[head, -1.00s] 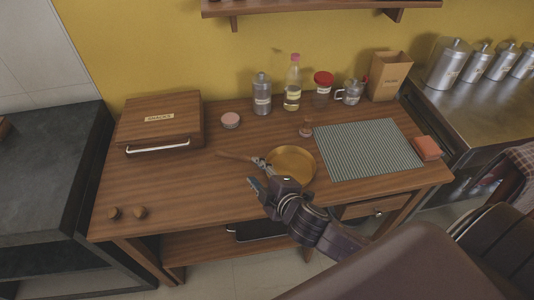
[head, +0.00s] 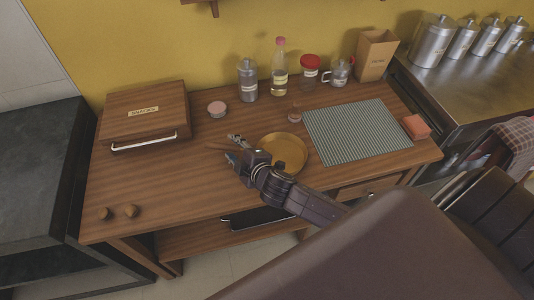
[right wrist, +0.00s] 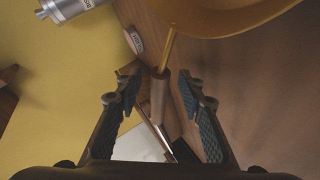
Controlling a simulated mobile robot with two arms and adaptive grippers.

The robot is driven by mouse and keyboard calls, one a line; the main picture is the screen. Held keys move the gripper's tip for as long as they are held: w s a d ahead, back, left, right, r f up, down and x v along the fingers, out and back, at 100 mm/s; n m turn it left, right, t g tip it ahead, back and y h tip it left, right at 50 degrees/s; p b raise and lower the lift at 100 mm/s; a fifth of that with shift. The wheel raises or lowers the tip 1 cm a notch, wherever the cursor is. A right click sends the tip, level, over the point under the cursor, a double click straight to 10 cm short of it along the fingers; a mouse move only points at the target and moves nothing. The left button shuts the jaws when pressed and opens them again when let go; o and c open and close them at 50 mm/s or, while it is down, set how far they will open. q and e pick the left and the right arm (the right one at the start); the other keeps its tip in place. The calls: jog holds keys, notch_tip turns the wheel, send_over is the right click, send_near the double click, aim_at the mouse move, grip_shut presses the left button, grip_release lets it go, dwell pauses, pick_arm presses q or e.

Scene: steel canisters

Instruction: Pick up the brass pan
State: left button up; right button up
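The brass pan (head: 284,152) sits on the wooden table, its wooden handle (head: 215,147) pointing left. My right gripper (head: 234,149) is at the handle, left of the pan's bowl. In the right wrist view its two fingers (right wrist: 158,84) are spread, with the handle (right wrist: 158,100) between them and a gap on each side. My left gripper is not in view.
A snacks box (head: 144,112) stands left, with two small round knobs (head: 131,211) near the front edge. A bottle (head: 280,68), a grey canister (head: 247,80) and a red-lidded jar (head: 310,70) line the back. A woven mat (head: 357,132) lies right of the pan.

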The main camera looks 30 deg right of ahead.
jog(key=shift+w, duration=0.1)
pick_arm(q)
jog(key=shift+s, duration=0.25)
pick_arm(e)
grip_shut()
jog(key=shift+r, duration=0.1)
